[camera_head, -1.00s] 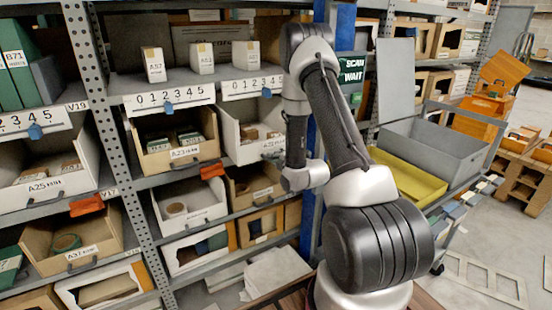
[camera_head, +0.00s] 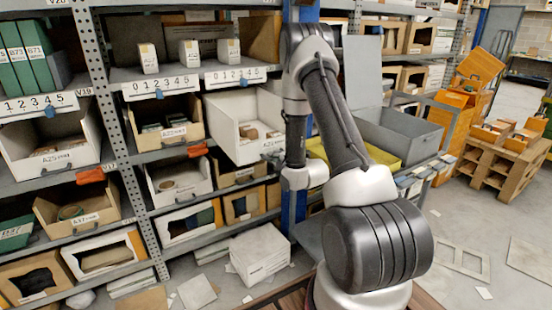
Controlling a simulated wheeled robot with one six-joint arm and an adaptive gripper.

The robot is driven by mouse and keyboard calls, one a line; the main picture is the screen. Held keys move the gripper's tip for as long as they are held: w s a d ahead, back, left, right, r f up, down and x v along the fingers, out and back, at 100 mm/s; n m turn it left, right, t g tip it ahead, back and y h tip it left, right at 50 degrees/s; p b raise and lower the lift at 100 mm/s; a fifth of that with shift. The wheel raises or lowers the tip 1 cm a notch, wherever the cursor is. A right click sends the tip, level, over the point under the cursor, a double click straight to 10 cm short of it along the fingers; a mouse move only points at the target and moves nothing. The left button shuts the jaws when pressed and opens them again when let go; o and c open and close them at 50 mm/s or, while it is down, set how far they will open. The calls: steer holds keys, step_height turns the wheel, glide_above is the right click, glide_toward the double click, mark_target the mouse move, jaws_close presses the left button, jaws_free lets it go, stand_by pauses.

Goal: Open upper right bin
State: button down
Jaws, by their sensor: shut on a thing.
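The upper right bin (camera_head: 227,128) is the white one under the right-hand number strip. It stands out past its shelf edge, further than the bin to its left. Its open top shows small brown boxes inside. My arm comes down at its right side. My gripper (camera_head: 275,157) is small and mostly hidden behind my wrist, at the bin's front right, where it is shut on the bin's front handle. The handle itself is hardly visible.
A cardboard-fronted bin (camera_head: 163,125) sits left of it, and a white bin (camera_head: 178,182) sits below. A blue rack post (camera_head: 300,215) stands beside my wrist. White boxes (camera_head: 260,253) lie on the floor below. A cart with a grey bin (camera_head: 398,135) stands right.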

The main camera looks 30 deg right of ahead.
steer(key=c, duration=1.5)
jaws_free()
steer(key=shift+o, duration=0.2)
steer(key=v, duration=0.7)
steer(key=shift+s, duration=0.3)
